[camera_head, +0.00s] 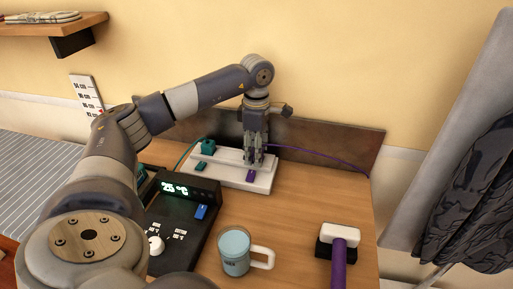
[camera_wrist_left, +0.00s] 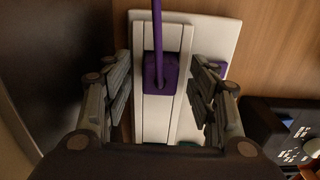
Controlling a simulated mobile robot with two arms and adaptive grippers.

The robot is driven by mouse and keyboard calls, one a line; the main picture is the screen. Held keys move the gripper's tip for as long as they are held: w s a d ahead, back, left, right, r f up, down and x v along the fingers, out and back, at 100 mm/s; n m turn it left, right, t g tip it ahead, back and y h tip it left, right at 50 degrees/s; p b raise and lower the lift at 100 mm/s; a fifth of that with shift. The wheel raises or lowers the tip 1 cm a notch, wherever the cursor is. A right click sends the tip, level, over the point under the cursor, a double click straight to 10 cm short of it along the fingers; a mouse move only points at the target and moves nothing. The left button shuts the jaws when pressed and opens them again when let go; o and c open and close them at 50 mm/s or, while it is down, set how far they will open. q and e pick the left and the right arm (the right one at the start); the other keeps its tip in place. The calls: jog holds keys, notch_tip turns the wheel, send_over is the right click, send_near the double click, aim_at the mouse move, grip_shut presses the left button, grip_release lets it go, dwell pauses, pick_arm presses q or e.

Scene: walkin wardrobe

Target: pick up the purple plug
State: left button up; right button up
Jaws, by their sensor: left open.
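The purple plug (camera_wrist_left: 160,74) sits on the white power strip (camera_wrist_left: 186,40) in the left wrist view, its purple cable running up from it. My left gripper (camera_head: 255,160) is open and points down over the right part of the white strip (camera_head: 225,173) in the head view. In the left wrist view its fingers stand on either side of the plug, with gaps between them and it. In the head view the gripper hides the plug; the purple cable (camera_head: 318,154) runs right from behind it. A small purple switch (camera_head: 251,176) shows in front. My right gripper is not in view.
A green plug (camera_head: 208,147) and green switch (camera_head: 201,166) are on the strip's left. A dark board (camera_head: 330,145) stands behind. A black display unit (camera_head: 185,215), a mug (camera_head: 235,252) and a purple-handled tool (camera_head: 339,262) stand in front. The table's right middle is clear.

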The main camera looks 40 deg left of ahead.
pick_arm(q)
jog(key=c, duration=1.2)
jog(key=shift+o, duration=0.2)
